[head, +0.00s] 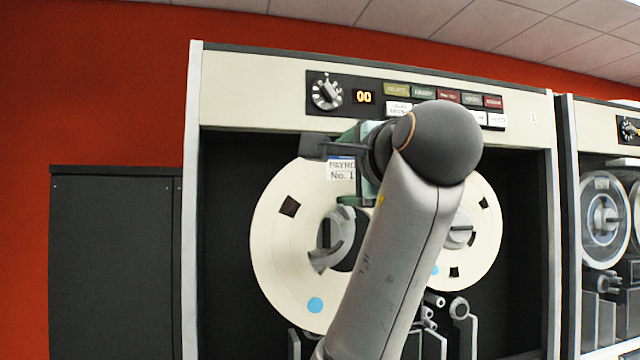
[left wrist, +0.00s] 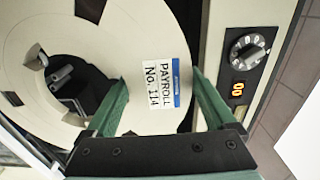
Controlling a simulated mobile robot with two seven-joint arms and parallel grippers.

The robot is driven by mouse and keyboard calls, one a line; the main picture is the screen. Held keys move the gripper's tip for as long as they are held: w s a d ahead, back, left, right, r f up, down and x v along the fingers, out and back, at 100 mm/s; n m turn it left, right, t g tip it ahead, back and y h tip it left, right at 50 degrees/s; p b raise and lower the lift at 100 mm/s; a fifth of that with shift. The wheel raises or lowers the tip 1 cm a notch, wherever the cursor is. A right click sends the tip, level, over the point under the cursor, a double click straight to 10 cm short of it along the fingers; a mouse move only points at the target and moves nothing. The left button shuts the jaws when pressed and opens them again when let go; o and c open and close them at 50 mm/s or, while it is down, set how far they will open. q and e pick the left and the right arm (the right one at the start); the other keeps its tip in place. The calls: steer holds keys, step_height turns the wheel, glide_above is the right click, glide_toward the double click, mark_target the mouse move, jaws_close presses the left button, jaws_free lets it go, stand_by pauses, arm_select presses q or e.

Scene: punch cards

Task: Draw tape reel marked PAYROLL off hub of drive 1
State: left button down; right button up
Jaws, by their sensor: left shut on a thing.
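The cream PAYROLL reel (head: 275,225) hangs upright at the left hub of the drive (head: 240,95). Its label, reading "PAYROLL No. 114" in the left wrist view (left wrist: 161,98), sits near the rim. My left gripper (head: 350,165) is shut on the reel's rim at the label; its green fingers straddle it in the left wrist view (left wrist: 160,105). Grey hub parts (head: 327,248) show in the reel's centre opening, beside a dark gap. I cannot tell whether the reel is still seated. My arm hides the reel's right side. My right gripper is not in view.
A second cream reel (head: 482,235) is on the right hub (head: 458,235), partly behind my arm. Tape guides (head: 460,310) stand below. A knob (head: 327,92) and "00" display (head: 364,97) are above. Another drive (head: 605,220) stands at right, a dark cabinet (head: 115,265) at left.

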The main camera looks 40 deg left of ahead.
arm_select(q)
steer(key=shift+b+v, duration=0.45)
steer(key=shift+v, duration=1.95)
